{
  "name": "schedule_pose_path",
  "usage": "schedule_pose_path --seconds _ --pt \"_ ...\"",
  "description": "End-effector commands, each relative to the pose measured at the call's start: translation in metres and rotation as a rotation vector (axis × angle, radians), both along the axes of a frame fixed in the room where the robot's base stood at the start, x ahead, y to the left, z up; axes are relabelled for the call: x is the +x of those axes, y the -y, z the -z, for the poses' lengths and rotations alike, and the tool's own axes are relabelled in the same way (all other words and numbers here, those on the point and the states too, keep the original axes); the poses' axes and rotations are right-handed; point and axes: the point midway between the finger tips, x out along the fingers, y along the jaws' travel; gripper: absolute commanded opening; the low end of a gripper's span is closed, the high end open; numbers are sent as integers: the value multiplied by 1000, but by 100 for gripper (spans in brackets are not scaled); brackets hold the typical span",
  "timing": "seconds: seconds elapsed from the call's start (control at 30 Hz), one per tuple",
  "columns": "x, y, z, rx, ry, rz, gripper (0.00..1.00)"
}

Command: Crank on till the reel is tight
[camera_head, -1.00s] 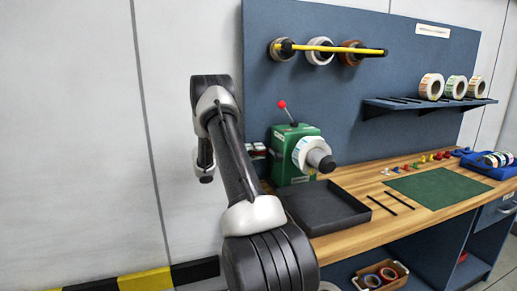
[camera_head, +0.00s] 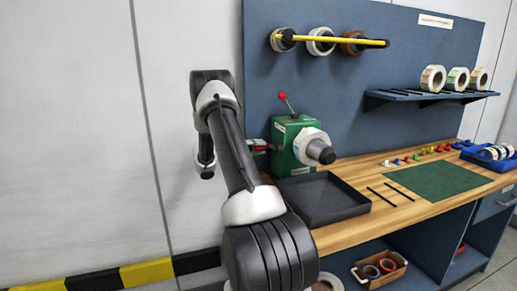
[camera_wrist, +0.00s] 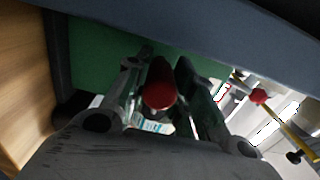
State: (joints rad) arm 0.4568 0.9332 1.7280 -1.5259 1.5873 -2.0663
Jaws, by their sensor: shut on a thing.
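The green rewinder (camera_head: 290,138) stands on the bench beside the blue back panel. A white reel (camera_head: 308,143) with a dark hub is mounted on its right side. A lever with a red ball (camera_head: 282,95) leans up from its top. In the wrist view, my gripper (camera_wrist: 162,66) is shut on the red crank handle (camera_wrist: 160,92), which sits between the two fingers. The green body of the rewinder (camera_wrist: 95,50) fills the view behind. In the head view, my arm hides part of the crank side, and a bit of red shows left of the rewinder. The tightness of the reel cannot be told.
A black tray (camera_head: 322,212) lies in front of the rewinder. Black rods (camera_head: 383,196), a green mat (camera_head: 440,181) and small coloured pieces lie to its right. Rolls hang on a yellow rod (camera_head: 335,40) above. A shelf (camera_head: 415,97) with rolls juts from the panel.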

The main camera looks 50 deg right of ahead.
Motion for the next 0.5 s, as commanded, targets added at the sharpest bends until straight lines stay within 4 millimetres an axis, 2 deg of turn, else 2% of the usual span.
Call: schedule_pose_path --seconds 0.03,0.13,0.5 --pt "1 -1 1 2 1 -2 30" --pt "1 0 1 1 1 -2 48" --pt "2 -4 0 0 1 -1 48"
